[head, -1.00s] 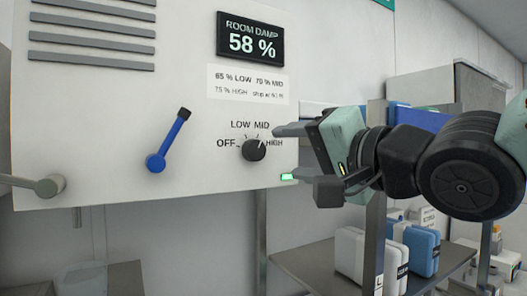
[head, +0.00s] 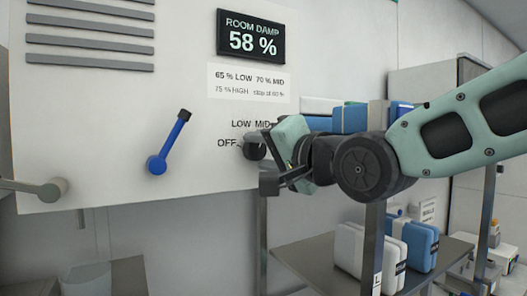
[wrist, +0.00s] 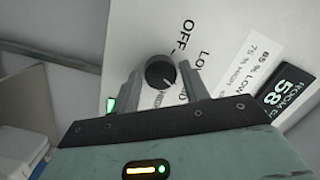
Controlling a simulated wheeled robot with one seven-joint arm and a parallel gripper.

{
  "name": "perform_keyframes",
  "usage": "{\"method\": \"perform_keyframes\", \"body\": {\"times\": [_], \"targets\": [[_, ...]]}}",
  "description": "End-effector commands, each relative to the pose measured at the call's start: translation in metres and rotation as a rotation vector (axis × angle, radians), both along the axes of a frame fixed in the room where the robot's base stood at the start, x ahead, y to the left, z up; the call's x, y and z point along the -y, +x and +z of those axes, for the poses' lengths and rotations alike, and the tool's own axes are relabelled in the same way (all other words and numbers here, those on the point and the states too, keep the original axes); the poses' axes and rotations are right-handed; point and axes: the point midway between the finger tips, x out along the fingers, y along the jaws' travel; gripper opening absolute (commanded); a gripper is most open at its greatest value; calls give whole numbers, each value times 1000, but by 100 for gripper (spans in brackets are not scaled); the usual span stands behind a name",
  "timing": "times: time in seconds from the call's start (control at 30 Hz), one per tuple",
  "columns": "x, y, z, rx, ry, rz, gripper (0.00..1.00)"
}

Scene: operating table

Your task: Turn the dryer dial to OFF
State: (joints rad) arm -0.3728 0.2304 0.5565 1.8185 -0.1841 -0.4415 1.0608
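The black round dryer dial (head: 252,152) sits on the white panel (head: 120,110), partly hidden by my gripper (head: 262,146) in the head view. In the wrist view the dial (wrist: 160,72) lies between the two spread fingertips of my gripper (wrist: 162,72). I cannot tell if either finger touches it. A pale mark on the dial seems to point toward the MID and HIGH side, away from the OFF label (wrist: 167,37). OFF (head: 227,143) also shows left of the dial in the head view; HIGH is hidden there.
A display (head: 251,38) reads ROOM DAMP 58 %, above a printed chart (head: 249,82). A blue lever (head: 169,142) and a grey lever (head: 40,187) stand out from the panel left of the dial. A metal shelf (head: 330,262) with boxes is below right.

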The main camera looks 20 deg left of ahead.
Motion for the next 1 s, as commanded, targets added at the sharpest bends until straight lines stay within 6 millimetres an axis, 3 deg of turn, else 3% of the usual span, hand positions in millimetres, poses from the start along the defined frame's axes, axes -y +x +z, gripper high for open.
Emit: {"method": "perform_keyframes", "body": {"times": [0.03, 0.1, 0.57, 1.0], "targets": [[0, 0, 0, 0, 0, 0, 30], [0, 0, 0, 0, 0, 0, 14], [0, 0, -2, 63, -53, -1, 14], [0, 0, -3, 344, -291, 0, 14]]}}
